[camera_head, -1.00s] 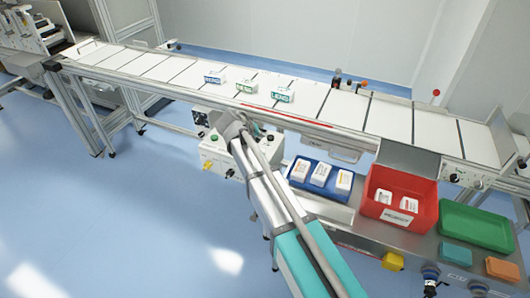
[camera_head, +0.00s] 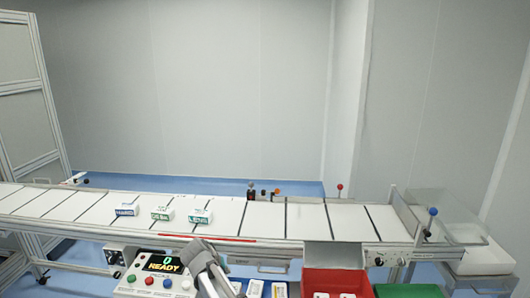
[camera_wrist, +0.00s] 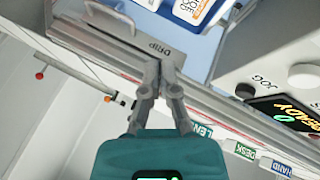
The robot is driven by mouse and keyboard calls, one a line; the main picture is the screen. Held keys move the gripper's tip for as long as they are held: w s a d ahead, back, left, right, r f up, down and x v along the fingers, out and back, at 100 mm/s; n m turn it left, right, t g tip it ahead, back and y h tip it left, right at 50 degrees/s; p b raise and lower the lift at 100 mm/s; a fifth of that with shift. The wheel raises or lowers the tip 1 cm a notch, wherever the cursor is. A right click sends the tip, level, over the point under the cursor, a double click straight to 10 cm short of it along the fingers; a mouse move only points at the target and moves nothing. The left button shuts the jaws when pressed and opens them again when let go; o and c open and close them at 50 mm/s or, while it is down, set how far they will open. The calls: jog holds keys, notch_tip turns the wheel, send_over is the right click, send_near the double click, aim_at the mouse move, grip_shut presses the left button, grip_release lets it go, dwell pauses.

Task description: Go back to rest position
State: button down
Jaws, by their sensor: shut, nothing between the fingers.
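My gripper (camera_wrist: 161,82) shows in the wrist view with its fingertips together and nothing between them. It is near the edge of the conveyor frame, next to a label reading "DRIP". I cannot tell whether it touches the frame. In the head view, part of my arm rises from the bottom edge beside the control box (camera_head: 125,288), and the gripper itself cannot be made out there. The box's display (camera_head: 163,266) reads "0 READY".
The conveyor (camera_head: 265,220) crosses the head view, with three small labelled packs (camera_head: 162,214) on it. A red bin (camera_head: 335,279) and a green tray (camera_head: 407,291) sit below its right half. A clear-walled container (camera_head: 452,215) stands at the right end.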

jog(key=s+d+m+g+y+p, duration=0.1)
jog(key=s+d, duration=0.4)
jog(key=d, duration=0.5)
jog(key=s+d+m+g+y+p, duration=0.1)
jog(key=s+d+g, duration=0.2)
jog(key=s+d, duration=0.3)
jog(key=s+d+m+g+y+p, duration=0.1)
jog(key=s+d, duration=0.4)
jog(key=d, duration=0.9)
jog(key=shift+s+d+r+g+y, duration=0.2)
jog(key=shift+d+g+y, duration=0.1)
jog(key=shift+g+y, duration=0.15)
